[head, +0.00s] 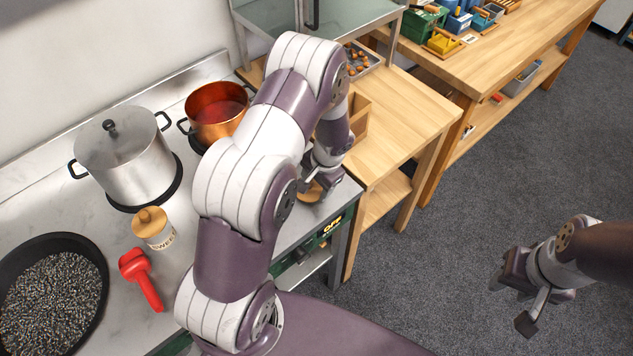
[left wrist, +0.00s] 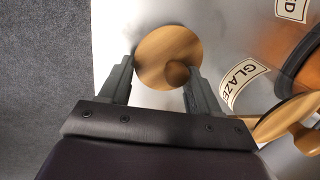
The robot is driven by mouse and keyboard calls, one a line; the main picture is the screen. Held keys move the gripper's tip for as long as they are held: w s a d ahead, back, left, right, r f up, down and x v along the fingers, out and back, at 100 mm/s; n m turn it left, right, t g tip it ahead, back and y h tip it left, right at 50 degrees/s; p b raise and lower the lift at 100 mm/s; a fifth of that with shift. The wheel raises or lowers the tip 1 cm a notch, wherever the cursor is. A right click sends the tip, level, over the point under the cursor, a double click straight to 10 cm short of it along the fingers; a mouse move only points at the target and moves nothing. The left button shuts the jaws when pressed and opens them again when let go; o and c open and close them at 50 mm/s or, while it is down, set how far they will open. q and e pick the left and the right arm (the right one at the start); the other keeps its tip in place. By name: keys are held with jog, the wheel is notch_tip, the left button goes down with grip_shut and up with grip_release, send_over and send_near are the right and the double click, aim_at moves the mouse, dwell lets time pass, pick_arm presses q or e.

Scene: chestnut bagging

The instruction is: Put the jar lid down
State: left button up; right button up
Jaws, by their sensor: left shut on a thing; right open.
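The jar lid is a round wooden disc with a small knob. In the left wrist view the lid (left wrist: 160,50) shows between the fingers of my left gripper (left wrist: 160,88), which is shut on it, apparently at the knob. In the head view my left gripper (head: 318,180) is over the counter's right end, with the lid (head: 310,192) just under it, partly hidden. I cannot tell if the lid touches the counter. My right gripper (head: 515,300) is open and empty above the carpet.
A copper pot (head: 215,112), a steel pot (head: 125,155), a wooden-topped labelled jar (head: 154,228), a red tool (head: 141,279) and a dark pan (head: 95,250) stand on the counter. A wooden table (head: 405,125) adjoins it at the right.

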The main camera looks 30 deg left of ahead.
pick_arm(q)
jog(key=shift+f+b, duration=0.4)
jog(key=shift+f, duration=0.15)
jog(key=o, duration=1)
jog(key=shift+r, duration=0.1)
jog(key=shift+s, duration=0.15)
jog(key=v, duration=1.3)
jog(key=s+d+r+n, duration=0.1)
jog(key=s, duration=0.3)
jog(key=s+d+r+n+h, duration=0.1)
jog(key=s+r, duration=0.1)
jog(key=s, duration=0.3)
jog(key=s+d+r+n+t+h, duration=0.1)
jog(key=s+d+r, duration=0.1)
jog(key=s, duration=0.2)
jog(key=shift+s+d+n, duration=0.1)
jog(key=shift+s+n, duration=0.2)
jog(key=shift+s, duration=0.05)
